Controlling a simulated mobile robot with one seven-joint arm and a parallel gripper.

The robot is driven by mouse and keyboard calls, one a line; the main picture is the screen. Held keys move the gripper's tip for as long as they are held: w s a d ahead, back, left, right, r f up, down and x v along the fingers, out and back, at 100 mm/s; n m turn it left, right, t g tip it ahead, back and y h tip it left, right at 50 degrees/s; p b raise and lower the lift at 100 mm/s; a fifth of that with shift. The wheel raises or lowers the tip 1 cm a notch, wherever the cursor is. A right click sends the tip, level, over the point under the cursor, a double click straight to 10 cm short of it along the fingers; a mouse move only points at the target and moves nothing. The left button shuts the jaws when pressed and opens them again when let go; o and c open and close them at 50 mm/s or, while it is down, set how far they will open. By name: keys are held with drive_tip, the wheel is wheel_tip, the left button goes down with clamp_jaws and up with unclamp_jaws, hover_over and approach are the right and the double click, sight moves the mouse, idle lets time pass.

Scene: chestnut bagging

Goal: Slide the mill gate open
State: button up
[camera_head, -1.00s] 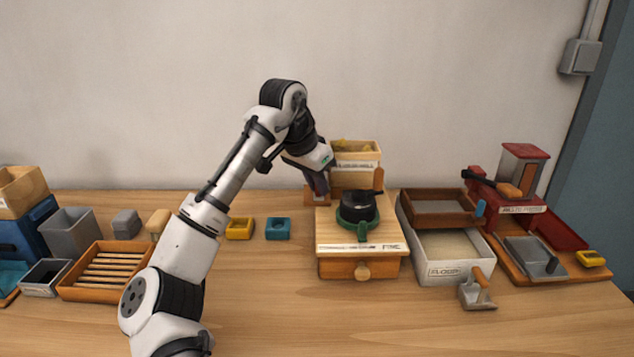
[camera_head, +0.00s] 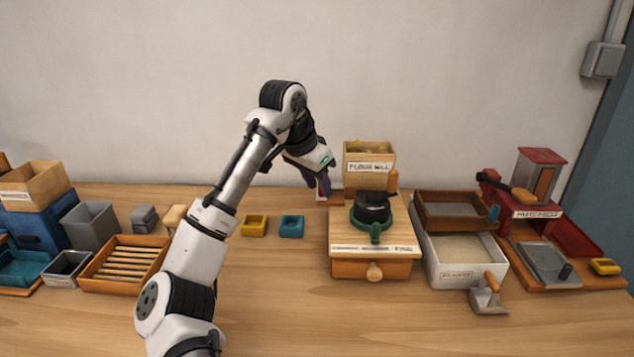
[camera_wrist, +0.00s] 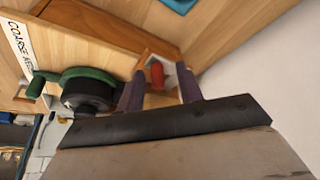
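The mill is a wooden box with a hopper (camera_head: 369,168) labelled as a flour mill at its back. A black-and-green dial (camera_head: 373,208) sits on its top; the dial also shows in the wrist view (camera_wrist: 88,90). My gripper (camera_head: 319,184) is at the mill's back left, pointing down, beside the hopper. In the wrist view, my gripper (camera_wrist: 160,87) has its two purple fingers apart. A small red knob (camera_wrist: 157,73) shows between them, in front of a pale plate within a wooden frame. I cannot tell whether a finger touches it, or whether the gate is open.
A flour tray (camera_head: 460,272) with a brown sieve (camera_head: 455,210) stands right of the mill, a red press (camera_head: 530,205) beyond. Yellow (camera_head: 254,225) and teal (camera_head: 291,226) small boxes lie to the left. A slatted tray (camera_head: 122,264) is farther left.

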drive_tip(key=v, duration=1.3)
drive_tip(key=shift+r, duration=0.35)
